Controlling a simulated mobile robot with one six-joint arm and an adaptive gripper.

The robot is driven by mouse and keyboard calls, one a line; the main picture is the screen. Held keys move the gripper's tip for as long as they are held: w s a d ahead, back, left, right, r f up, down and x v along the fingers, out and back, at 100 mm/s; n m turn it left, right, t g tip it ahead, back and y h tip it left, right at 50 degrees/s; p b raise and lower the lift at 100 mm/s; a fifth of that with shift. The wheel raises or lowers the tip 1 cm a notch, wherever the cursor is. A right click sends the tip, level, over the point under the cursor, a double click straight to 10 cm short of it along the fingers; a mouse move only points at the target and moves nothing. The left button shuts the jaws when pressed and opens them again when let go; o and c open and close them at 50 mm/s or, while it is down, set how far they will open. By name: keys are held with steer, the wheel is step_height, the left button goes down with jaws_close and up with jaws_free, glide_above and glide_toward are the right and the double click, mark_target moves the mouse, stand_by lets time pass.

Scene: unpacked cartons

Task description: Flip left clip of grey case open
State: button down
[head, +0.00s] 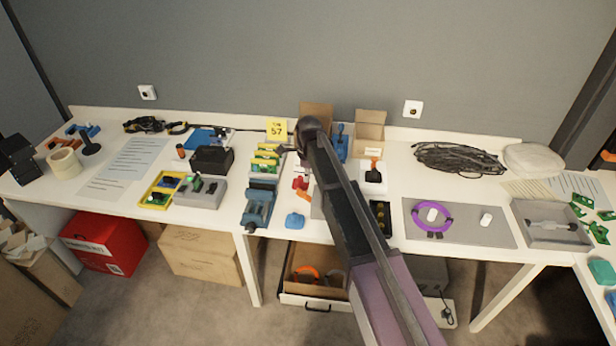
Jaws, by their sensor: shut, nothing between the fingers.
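A shallow grey box-like object (550,224) sits at the right end of the long table, with a pale bar across its top. It may be the grey case. A smaller grey box (200,191) with green spots on top stands left of centre. I cannot tell for sure which is the case, and no clip can be made out on either. My arm reaches up from the bottom right to the middle of the table and hides what lies behind it.
A grey mat (460,224) with a purple ring (432,218) lies left of the shallow grey box. A blue vise (257,208) is at the front edge. A dark cable coil (458,159) and open cartons (369,131) stand at the back. Green parts (583,201) lie far right.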

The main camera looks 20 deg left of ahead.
steer(key=shift+a+r+p, duration=0.15)
steer(key=shift+r+p, duration=0.8)
steer(key=shift+r, duration=0.15)
steer(key=shift+a+r+p, duration=0.1)
steer(key=shift+r+p, duration=0.85)
steer(key=shift+r, duration=0.15)
steer(key=s+d+n, duration=0.4)
steer(key=d, duration=0.8)
steer(key=s+d+n, duration=0.3)
steer(key=d+n, duration=0.1)
steer(key=d, duration=0.9)
steer(key=s+d+n, duration=0.8)
steer(key=s+d, duration=0.5)
steer(key=d, duration=0.3)
steer(key=shift+d, duration=0.25)
